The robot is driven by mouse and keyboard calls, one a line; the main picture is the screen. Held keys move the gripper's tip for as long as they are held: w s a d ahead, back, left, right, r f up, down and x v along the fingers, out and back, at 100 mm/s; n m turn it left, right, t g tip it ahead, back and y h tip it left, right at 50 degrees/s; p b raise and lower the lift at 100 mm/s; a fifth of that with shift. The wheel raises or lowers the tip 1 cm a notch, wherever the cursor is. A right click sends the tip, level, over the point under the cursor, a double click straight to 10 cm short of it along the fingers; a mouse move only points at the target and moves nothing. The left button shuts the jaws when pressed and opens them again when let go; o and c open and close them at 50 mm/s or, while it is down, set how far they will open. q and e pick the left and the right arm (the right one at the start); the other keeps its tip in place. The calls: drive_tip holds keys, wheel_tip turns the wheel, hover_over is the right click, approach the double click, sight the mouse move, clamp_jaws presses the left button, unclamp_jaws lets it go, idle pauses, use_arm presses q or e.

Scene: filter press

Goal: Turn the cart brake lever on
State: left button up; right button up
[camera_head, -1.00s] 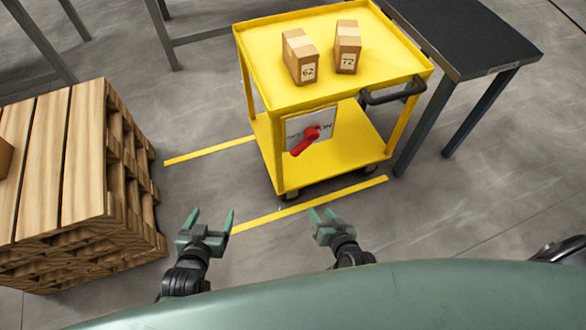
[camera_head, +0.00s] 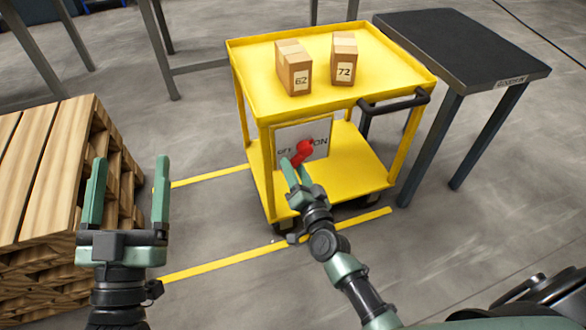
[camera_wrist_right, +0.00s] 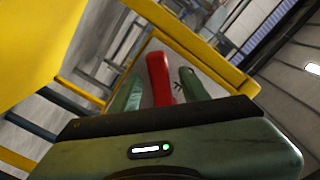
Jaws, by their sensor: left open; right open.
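The yellow cart (camera_head: 330,105) stands ahead, with a white plate (camera_head: 318,132) on its front marked OFF at left and ON at right. The red brake lever (camera_head: 304,149) sits on this plate and leans down and left from its pivot, toward the OFF side. My right gripper (camera_head: 296,172) is open at the lever's lower end. In the right wrist view the red lever (camera_wrist_right: 159,78) lies between the two open fingers, with gaps beside it.
Two boxes, marked 62 (camera_head: 294,68) and 72 (camera_head: 343,60), stand on the cart top. A wooden pallet stack (camera_head: 40,190) is at the left. A dark table (camera_head: 465,45) stands close on the cart's right. Yellow floor lines (camera_head: 230,262) border the cart's bay.

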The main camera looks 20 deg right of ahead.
drive_tip(key=shift+w, duration=0.75)
clamp_jaws()
idle(0.9)
